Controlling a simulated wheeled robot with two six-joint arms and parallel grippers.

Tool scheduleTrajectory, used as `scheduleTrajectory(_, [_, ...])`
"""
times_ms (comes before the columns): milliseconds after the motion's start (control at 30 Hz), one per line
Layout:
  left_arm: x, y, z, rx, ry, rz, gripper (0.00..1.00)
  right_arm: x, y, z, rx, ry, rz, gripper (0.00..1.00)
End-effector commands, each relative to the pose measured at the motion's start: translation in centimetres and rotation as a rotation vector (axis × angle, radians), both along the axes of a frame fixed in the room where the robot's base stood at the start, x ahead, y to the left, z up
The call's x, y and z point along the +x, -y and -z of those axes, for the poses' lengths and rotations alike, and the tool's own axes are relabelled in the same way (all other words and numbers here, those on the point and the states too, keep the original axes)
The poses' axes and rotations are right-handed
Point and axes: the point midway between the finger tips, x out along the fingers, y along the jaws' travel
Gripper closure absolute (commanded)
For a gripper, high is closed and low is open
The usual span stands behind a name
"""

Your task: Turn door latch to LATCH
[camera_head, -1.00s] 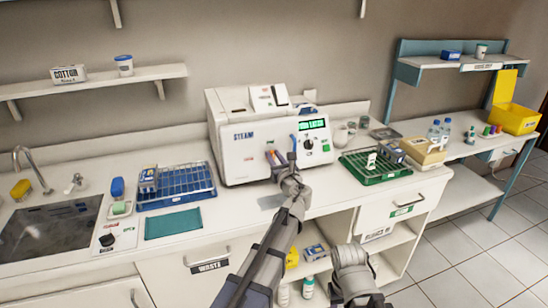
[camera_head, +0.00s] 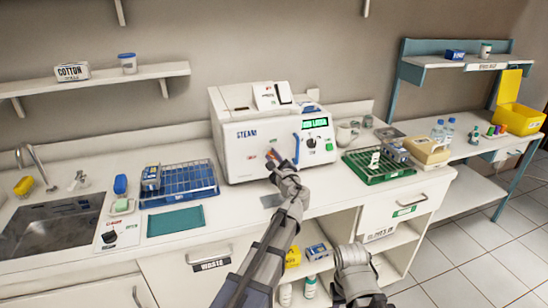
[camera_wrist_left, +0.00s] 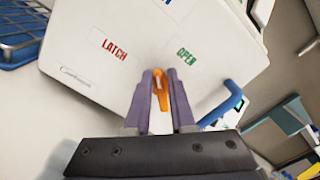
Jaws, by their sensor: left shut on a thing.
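The white steam sterilizer (camera_head: 240,160) stands on the counter, its front door shut against the body as far as I can see. In the left wrist view, the small orange door latch (camera_wrist_left: 160,88) sits between the purple fingers of my left gripper (camera_wrist_left: 161,100). The fingers are shut on it. The red LATCH label (camera_wrist_left: 114,46) is up and left of it, and the green OPEN label (camera_wrist_left: 186,56) up and right. My left gripper (camera_head: 272,157) hides most of the latch in the head view. My right gripper is out of view; only part of my right arm shows.
A blue door handle (camera_head: 296,148) stands just right of my left gripper and also shows in the left wrist view (camera_wrist_left: 222,106). A blue rack (camera_head: 185,188) lies left of the sterilizer, a green rack (camera_head: 372,174) right. The counter front is mostly clear.

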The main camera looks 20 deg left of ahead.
Motion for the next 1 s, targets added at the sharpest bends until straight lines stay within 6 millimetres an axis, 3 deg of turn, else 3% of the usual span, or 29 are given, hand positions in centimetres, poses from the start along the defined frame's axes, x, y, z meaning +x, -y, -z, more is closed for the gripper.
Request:
scheduleTrajectory(600, [-0.1, -0.2, 1.1, -0.466, 0.307, 0.008, 1.00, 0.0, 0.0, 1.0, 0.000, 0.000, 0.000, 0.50])
scheduleTrajectory(1000, [0.0, -0.2, 1.4, -0.635, 0.423, 0.011, 1.00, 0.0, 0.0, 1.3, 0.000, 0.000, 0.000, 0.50])
